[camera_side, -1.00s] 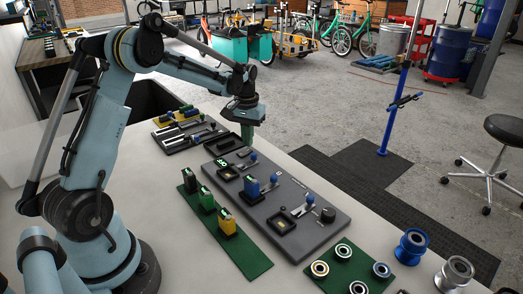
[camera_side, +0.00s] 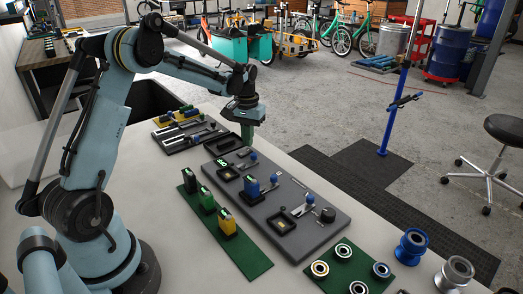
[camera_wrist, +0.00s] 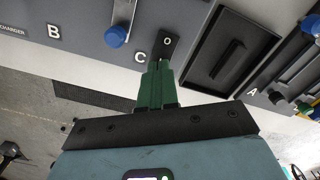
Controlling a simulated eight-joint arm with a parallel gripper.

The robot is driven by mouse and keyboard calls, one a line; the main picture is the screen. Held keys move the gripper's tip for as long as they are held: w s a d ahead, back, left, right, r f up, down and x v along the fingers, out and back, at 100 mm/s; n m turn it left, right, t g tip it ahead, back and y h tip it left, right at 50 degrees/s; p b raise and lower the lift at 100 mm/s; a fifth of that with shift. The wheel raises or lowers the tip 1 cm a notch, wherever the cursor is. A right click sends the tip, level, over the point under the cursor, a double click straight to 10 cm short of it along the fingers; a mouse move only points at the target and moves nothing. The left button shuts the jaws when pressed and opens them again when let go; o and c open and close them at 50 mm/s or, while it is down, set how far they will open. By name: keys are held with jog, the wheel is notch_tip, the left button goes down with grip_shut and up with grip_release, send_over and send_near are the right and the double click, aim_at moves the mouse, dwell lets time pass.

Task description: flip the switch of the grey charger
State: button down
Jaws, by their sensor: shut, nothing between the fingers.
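The grey charger (camera_side: 290,185) is a long grey panel on the bench, with lever switches, blue knobs and a small green-lit display (camera_side: 222,164). My gripper (camera_side: 247,142) is shut and empty, pointing down at the charger's far end. In the wrist view its green fingertips (camera_wrist: 160,66) are beside the letter C, at the near end of a black switch plate (camera_wrist: 168,40) marked O. The fingers hide part of this plate, and I cannot tell whether they touch a lever. A blue knob (camera_wrist: 115,36) sits left of them, near the letter B.
A green strip (camera_side: 245,258) with battery blocks lies in front. A green plate with bearings (camera_side: 325,283) and metal spools are at lower right.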

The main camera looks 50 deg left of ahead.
aim_at(248, 150)
jog(key=shift+f, duration=0.9)
dwell(0.6)
jog(key=shift+r, duration=3.5)
jog(key=shift+d+r, duration=0.1)
jog(key=shift+d, duration=0.05)
jog(key=s+d+r+m+t, duration=0.2)
jog(key=s+d+m+t, duration=0.1)
jog(key=s+d, duration=0.4)
jog(key=s+d+r+m+t, duration=0.2)
jog(key=s+d+m+t, duration=0.1)
jog(key=s+d, duration=0.5)
jog(key=d+t, duration=0.1)
jog(key=d, duration=0.2)
jog(key=shift+s+d, duration=0.2)
jog(key=shift+d, duration=0.15)
